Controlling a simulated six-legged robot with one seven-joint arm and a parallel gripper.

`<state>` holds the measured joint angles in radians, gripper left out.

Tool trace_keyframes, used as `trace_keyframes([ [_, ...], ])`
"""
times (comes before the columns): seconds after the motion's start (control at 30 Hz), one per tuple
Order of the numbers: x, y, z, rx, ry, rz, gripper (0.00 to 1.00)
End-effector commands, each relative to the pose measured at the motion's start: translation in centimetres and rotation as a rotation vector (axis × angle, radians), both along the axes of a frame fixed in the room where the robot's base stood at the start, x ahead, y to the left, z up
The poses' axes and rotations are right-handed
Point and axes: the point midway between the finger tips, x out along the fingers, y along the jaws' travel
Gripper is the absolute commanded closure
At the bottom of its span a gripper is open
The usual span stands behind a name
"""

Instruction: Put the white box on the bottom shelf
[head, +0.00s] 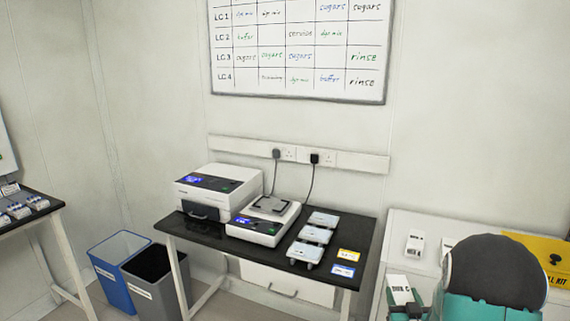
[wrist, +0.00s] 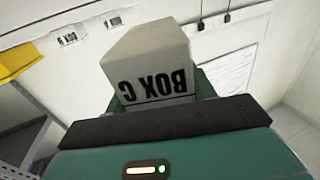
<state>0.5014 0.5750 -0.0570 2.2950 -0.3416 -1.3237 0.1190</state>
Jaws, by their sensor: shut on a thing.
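My gripper (head: 414,300) is at the lower right of the head view, shut on a white box (head: 399,283). In the wrist view the white box (wrist: 150,60) fills the middle, between the teal fingers of my gripper (wrist: 162,98). Its black lettering appears upside down there and seems to read BOX C. The box is held up in front of the white unit (head: 440,226) at the right. No bottom shelf can be clearly made out; my arm covers the lower part of that unit in the head view.
On the unit's top stand two small white boxes (head: 414,244) and (head: 447,243), with a yellow kit (head: 545,256) to the right. A black-topped table (head: 349,231) with instruments stands to the left. Blue (head: 112,272) and grey (head: 152,285) bins stand beside it.

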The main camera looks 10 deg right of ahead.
Motion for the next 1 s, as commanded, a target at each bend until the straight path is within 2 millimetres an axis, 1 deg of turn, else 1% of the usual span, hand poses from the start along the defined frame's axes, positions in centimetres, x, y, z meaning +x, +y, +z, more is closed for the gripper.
trace_keyframes([
  [0.03, 1.2, 2.3, -0.9, 0.002, 0.003, 0.027, 0.76],
  [0.17, 3.5, 7.5, -3.0, 0.001, 0.003, 0.077, 0.76],
  [0.2, 4.1, 9.1, -3.7, 0.002, 0.003, 0.092, 0.76],
  [0.27, 4.8, 11.7, -4.7, 0.002, 0.003, 0.114, 0.76],
  [0.3, 5.2, 13.4, -5.4, 0.001, 0.004, 0.129, 0.76],
  [0.4, 5.9, 17.6, -7.1, 0.002, 0.003, 0.164, 0.76],
  [0.5, 6.1, 21.0, -8.4, 0.001, 0.002, 0.191, 0.76],
  [0.53, 6.1, 21.9, -8.8, 0.001, 0.003, 0.198, 0.76],
  [0.6, 6.2, 23.4, -9.4, 0.000, 0.000, 0.208, 0.76],
  [0.7, 6.1, 24.5, -10.0, -0.001, 0.000, 0.217, 0.76],
  [0.77, 5.8, 24.8, -10.5, -0.001, 0.001, 0.218, 0.76],
  [0.83, 5.0, 24.8, -11.7, 0.000, 0.004, 0.218, 0.76],
  [1.0, 2.6, 24.8, -14.8, 0.000, 0.005, 0.218, 0.76],
])
